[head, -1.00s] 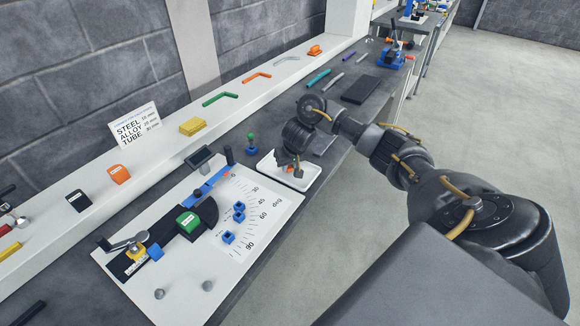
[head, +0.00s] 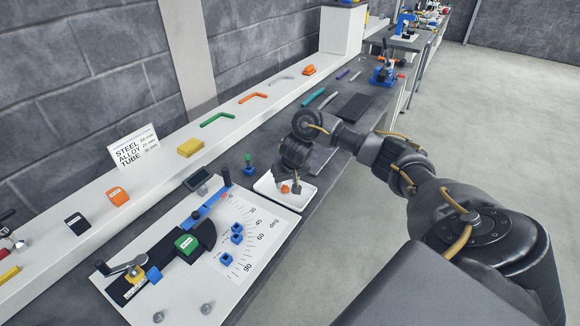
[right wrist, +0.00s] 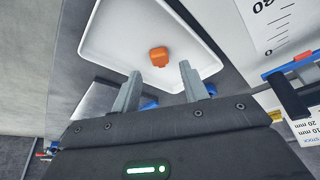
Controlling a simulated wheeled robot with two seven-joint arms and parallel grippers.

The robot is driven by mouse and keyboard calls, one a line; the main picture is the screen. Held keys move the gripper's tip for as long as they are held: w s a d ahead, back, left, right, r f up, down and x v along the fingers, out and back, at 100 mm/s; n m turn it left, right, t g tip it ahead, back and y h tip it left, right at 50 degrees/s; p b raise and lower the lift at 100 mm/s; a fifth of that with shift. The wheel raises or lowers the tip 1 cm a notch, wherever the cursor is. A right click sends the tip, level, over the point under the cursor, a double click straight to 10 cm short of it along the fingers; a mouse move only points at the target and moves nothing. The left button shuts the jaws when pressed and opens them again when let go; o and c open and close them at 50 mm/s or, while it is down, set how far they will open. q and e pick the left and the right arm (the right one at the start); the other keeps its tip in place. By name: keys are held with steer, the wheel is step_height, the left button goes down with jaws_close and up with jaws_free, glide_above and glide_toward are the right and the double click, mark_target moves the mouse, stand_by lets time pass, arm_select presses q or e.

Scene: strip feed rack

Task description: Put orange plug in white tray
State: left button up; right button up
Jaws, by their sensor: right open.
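The orange plug (right wrist: 159,56) lies on the floor of the white tray (right wrist: 98,35), near its middle in the right wrist view. In the head view the plug (head: 285,189) shows small, beside my right gripper's fingertips, inside the tray (head: 307,194). My right gripper (right wrist: 160,69) is open, its two grey fingers apart, with the plug in front of the gap between the tips. In the head view my right gripper (head: 290,184) points down over the tray. I cannot tell whether a finger touches the plug. My left gripper is out of view.
A white board with an angle scale (head: 265,218) and blue blocks stands left of the tray. Coloured bent tubes (head: 217,119) lie on the white shelf. A dark block (head: 354,107) lies farther along the bench.

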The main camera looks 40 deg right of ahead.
steer(key=p+v, duration=0.3)
steer(key=v, duration=0.5)
steer(key=shift+p, duration=0.3)
steer(key=shift+s, duration=0.1)
